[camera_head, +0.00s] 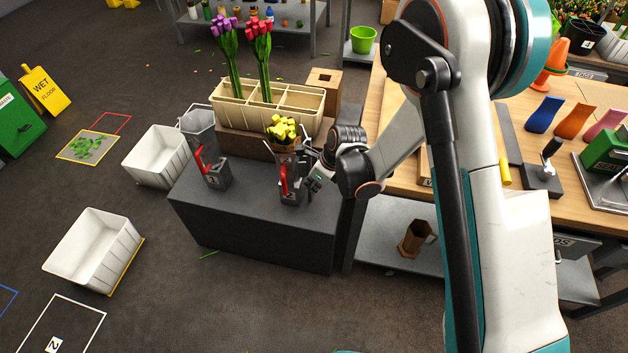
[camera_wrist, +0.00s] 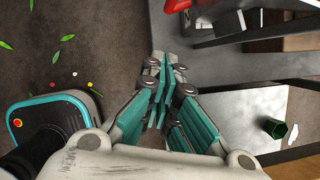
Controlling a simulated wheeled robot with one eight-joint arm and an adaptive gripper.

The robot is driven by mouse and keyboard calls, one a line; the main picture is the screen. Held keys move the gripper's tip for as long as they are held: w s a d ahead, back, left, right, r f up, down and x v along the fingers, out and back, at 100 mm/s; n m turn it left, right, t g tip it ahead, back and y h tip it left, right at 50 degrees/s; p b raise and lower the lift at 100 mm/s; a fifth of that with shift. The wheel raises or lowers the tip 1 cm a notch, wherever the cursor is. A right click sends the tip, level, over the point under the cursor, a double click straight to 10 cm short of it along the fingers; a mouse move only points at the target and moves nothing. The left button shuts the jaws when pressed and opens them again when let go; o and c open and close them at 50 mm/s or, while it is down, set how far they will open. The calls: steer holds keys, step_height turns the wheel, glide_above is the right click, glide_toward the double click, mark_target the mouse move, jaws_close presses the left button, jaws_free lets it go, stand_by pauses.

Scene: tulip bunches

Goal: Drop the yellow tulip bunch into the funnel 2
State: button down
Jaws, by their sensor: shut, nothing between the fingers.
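The yellow tulip bunch (camera_head: 282,128) is upright at the stand marked 2, funnel 2 (camera_head: 291,188), on the dark grey block. Its yellow heads show above the stand's red lever. Its lower part is largely hidden, so I cannot tell how deep it sits. My gripper (camera_head: 316,174) is just right of the stand, close to the red lever; contact cannot be told. In the wrist view my gripper (camera_wrist: 164,66) has its teal fingers shut together with nothing between them. No yellow tulips show in that view.
A cream crate (camera_head: 227,108) behind holds purple tulips (camera_head: 225,42) and red tulips (camera_head: 259,45). A grey funnel (camera_head: 198,126) with another red-levered stand (camera_head: 212,172) is to the left. White bins (camera_head: 92,250) stand on the floor. A wooden workbench (camera_head: 520,118) is at right.

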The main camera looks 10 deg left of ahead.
steer(key=w+a+f+b, duration=0.2)
steer(key=a+f+b, duration=0.2)
steer(key=a+f, duration=0.2)
steer(key=shift+w+f, duration=0.3)
steer(key=shift+f, duration=0.1)
steer(key=shift+a, duration=0.1)
steer(key=a, duration=0.1)
steer(key=w+a, duration=0.1)
steer(key=a, duration=0.1)
steer(key=shift+w, duration=0.15)
